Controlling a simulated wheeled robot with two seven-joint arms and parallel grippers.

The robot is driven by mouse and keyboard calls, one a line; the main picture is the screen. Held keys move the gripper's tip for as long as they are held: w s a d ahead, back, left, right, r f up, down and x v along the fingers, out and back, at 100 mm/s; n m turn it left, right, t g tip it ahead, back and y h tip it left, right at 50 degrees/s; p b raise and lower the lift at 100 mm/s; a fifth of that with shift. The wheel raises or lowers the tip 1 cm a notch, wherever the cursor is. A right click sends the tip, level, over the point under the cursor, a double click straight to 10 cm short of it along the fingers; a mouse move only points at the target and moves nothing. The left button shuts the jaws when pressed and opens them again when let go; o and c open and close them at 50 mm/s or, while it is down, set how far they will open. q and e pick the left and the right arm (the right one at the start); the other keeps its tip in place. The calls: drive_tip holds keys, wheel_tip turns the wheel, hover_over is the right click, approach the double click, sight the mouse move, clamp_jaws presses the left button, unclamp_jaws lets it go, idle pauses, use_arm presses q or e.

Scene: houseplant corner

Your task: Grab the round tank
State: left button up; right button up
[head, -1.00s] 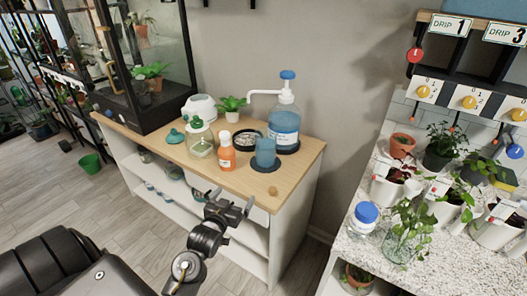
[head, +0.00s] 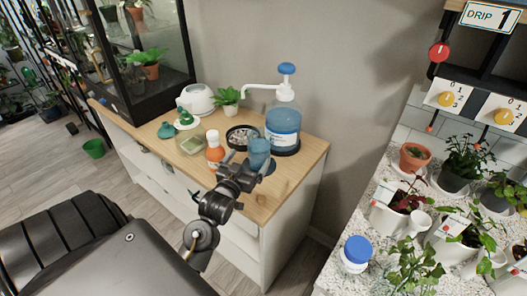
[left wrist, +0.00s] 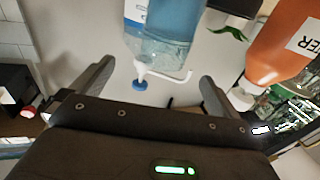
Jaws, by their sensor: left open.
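The round tank (head: 259,149), a small blue see-through cylinder, stands upright on a dark round mat (head: 268,166) on the wooden cabinet top. My left gripper (head: 250,161) is open and right at the tank, hiding its lower part in the head view. In the left wrist view the scene looks upside down. There the tank (left wrist: 178,22) lies ahead, between the lines of the two spread fingers (left wrist: 156,72). I cannot tell whether a finger touches it. My right gripper is not in view.
An orange bottle (head: 214,151) with a white cap stands close left of the tank. A large blue pump bottle (head: 283,127) stands close behind it. A dark round dish (head: 241,135), a glass jar (head: 191,143) and a small plant (head: 228,97) are nearby. The cabinet's right end (head: 305,155) is bare.

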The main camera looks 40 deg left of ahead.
sight(254, 147)
use_arm(q)
drive_tip(key=x, duration=0.2)
drive_tip(key=a+x, duration=0.1)
drive_tip(key=x, duration=0.1)
drive_tip(key=shift+s+d, duration=0.1)
drive_tip(key=shift+s, duration=0.05)
drive_tip(key=shift+w, duration=0.45)
drive_tip(key=shift+w+p, duration=0.25)
drive_tip(key=shift+p, duration=0.1)
drive_tip(key=x, duration=0.4)
drive_tip(key=shift+w+a+f+p, duration=0.1)
drive_tip(key=shift+w+a+p, duration=0.15)
drive_tip(key=shift+a+p, duration=0.15)
drive_tip(key=shift+d, duration=0.1)
drive_tip(key=c, duration=1.9)
drive_tip(key=shift+c, duration=0.6)
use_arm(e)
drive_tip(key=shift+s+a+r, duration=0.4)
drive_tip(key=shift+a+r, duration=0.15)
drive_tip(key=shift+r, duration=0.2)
